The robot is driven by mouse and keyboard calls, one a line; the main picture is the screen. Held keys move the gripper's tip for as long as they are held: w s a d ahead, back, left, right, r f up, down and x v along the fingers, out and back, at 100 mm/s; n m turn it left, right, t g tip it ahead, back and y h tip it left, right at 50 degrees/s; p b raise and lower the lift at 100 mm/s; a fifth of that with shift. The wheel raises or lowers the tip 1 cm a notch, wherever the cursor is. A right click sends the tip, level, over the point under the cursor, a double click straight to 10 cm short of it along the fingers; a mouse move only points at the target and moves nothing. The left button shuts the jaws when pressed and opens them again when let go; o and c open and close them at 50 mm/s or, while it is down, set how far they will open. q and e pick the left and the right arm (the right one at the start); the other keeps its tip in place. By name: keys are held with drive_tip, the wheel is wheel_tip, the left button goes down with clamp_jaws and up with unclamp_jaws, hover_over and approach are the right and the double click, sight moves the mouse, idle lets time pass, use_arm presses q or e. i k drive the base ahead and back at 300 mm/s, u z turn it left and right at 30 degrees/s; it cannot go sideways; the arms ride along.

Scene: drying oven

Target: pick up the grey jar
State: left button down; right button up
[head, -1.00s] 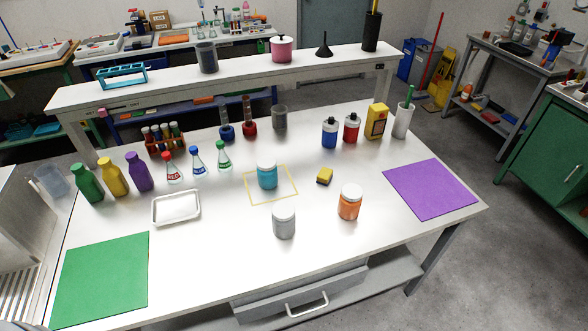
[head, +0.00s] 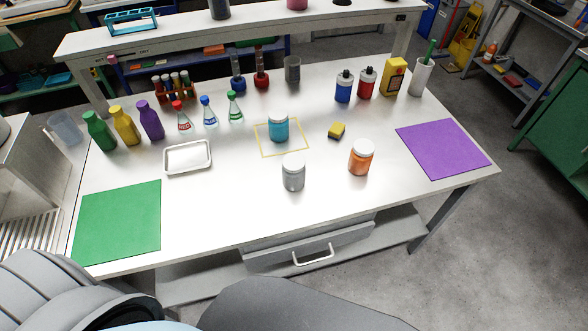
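The grey jar (head: 293,173) stands upright on the white table, near the middle of its front half. It has a white lid and a grey body. A teal jar (head: 279,127) stands behind it inside a yellow outlined square. An orange jar (head: 361,157) stands to its right. Parts of my own body show along the bottom edge, but neither gripper is in view. Nothing touches the grey jar.
A white tray (head: 187,157) and a green mat (head: 118,222) lie to the left. Small flasks (head: 209,111) and bottles stand farther back. The table front around the grey jar is clear.

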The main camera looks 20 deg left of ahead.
sight(293, 167)
drive_tip(key=u, duration=3.8)
drive_tip(key=k, duration=1.3)
drive_tip(key=z, duration=0.75)
